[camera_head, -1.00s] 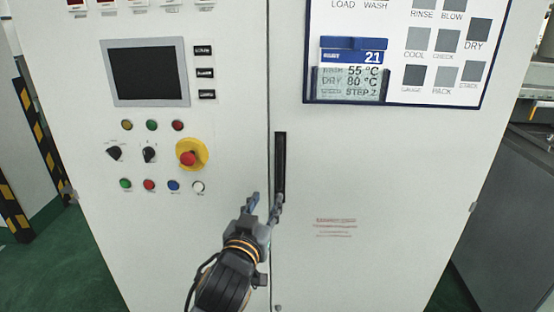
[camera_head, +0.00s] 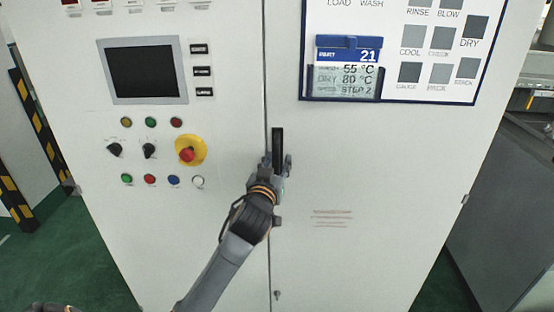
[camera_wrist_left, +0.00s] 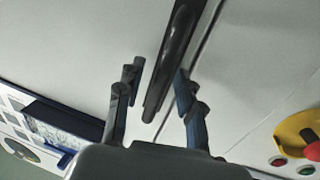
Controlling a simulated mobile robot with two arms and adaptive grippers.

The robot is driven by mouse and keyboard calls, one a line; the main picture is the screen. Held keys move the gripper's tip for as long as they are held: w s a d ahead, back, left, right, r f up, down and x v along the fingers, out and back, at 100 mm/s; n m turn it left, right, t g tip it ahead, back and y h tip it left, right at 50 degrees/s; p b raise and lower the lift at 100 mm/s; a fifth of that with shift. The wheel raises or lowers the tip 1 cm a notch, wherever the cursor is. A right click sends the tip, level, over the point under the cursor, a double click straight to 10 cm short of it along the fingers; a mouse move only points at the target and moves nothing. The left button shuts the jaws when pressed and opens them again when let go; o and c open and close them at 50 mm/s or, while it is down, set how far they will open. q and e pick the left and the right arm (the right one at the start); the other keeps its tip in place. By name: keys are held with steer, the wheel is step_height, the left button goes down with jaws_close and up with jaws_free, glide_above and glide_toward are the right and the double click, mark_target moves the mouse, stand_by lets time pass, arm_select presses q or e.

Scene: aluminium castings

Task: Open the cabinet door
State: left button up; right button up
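The white cabinet has two doors, a left door (camera_head: 222,235) and a right door (camera_head: 375,185), which meet at a vertical seam; both look closed. A black vertical handle (camera_head: 278,145) is on the right door beside the seam. My left gripper (camera_head: 277,163) is at the lower part of the handle, partly covering it. In the left wrist view the gripper (camera_wrist_left: 158,82) is open, its fingers on either side of the handle (camera_wrist_left: 172,60) with gaps visible. My right gripper does not show clearly; a dark piece of my body is at the bottom left corner.
The left door carries a dark screen (camera_head: 147,74), several buttons and knobs, and a red emergency stop (camera_head: 187,154) on yellow, left of the gripper. A framed panel (camera_head: 395,50) is on the right door. Green floor (camera_head: 62,262) lies at left; a grey machine (camera_head: 500,200) stands at right.

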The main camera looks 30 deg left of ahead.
arm_select(q)
steer(key=shift+w, duration=0.1)
jaws_close()
stand_by(0.3)
